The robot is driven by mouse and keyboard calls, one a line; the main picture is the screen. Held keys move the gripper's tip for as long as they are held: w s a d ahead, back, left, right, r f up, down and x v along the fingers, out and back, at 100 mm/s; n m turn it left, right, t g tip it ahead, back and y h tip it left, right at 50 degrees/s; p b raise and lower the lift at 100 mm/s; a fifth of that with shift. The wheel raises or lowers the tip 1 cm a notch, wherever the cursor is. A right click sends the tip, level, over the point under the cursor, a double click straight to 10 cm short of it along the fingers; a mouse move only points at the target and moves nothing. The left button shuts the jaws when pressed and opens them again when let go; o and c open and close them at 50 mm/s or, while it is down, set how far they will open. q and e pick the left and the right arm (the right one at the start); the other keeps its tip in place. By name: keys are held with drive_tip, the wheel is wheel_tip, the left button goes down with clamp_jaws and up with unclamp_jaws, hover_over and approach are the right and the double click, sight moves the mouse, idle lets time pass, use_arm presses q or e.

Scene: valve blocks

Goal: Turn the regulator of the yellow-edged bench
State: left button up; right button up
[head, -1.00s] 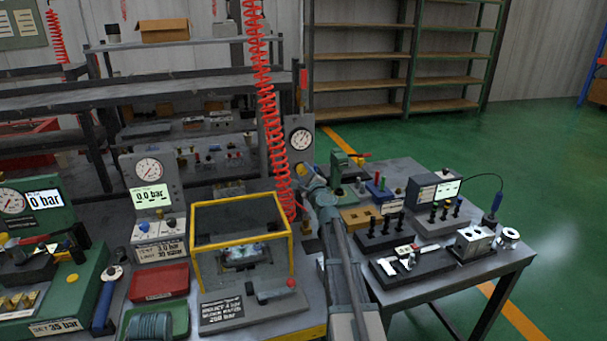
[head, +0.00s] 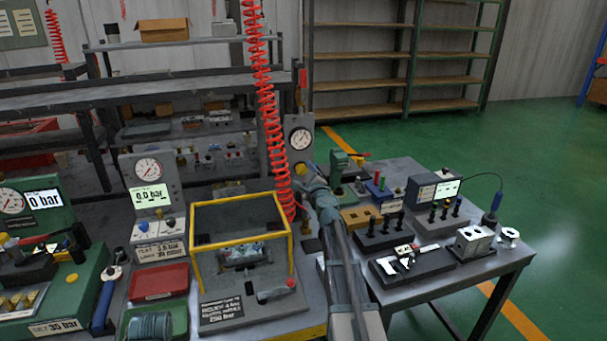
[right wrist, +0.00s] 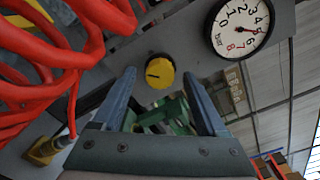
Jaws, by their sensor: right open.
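The regulator is a round yellow knob (right wrist: 160,72) with a dark mark, on a grey panel; it also shows in the head view (head: 300,170). A white gauge (right wrist: 240,27) with a red needle sits on the same panel, above the knob in the head view (head: 300,139). The bench's yellow edge (head: 303,333) shows at the front. My right gripper (right wrist: 159,78) is open and empty, its blue fingers pointing at the panel with the knob between their tips in the picture. I cannot tell any contact. My left gripper is out of view.
A red coiled hose (head: 268,110) hangs just left of my right gripper and crowds the right wrist view (right wrist: 50,75). A yellow-framed guard box (head: 240,235) stands in front. A green device (head: 342,168) stands right of the gripper. A second table (head: 455,272) holds blocks.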

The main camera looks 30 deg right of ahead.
drive_tip(key=v, duration=1.3)
drive_tip(key=shift+s, duration=0.15)
